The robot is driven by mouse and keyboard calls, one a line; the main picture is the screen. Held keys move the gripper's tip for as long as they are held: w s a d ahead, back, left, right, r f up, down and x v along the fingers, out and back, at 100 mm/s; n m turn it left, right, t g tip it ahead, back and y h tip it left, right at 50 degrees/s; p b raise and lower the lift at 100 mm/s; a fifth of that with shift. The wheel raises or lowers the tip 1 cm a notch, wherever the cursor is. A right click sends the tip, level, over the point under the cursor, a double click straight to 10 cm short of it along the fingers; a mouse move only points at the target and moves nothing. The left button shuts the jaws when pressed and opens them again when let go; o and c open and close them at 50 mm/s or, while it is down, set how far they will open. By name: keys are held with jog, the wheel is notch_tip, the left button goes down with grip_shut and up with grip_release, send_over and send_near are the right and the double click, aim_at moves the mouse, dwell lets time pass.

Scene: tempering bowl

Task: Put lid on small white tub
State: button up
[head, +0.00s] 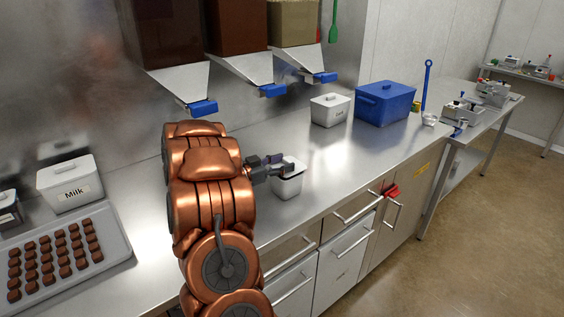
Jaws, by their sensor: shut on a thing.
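The small white tub (289,187) stands on the steel counter, just right of my arm. My gripper (284,166) is at the top of this tub, its dark fingers level with the rim. It is shut on what looks like the tub's white lid (293,161), of which only a small part shows. The fingers cover much of the tub's top. I cannot tell whether the lid is seated on the rim or just above it.
A white lidded tub (330,110) and a blue lidded box (385,103) stand farther back. A "Milk" tub (70,184) and a tray of chocolates (113,222) are at left. Blue-tipped dispensers (272,90) hang above. The counter right of the small tub is clear.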

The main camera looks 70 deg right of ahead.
jog(key=shift+f, duration=0.15)
jog(key=o, duration=1)
jog(key=shift+r, duration=0.2)
jog(key=b+v, duration=0.2)
jog(key=v, duration=1)
jog(key=shift+f, duration=0.1)
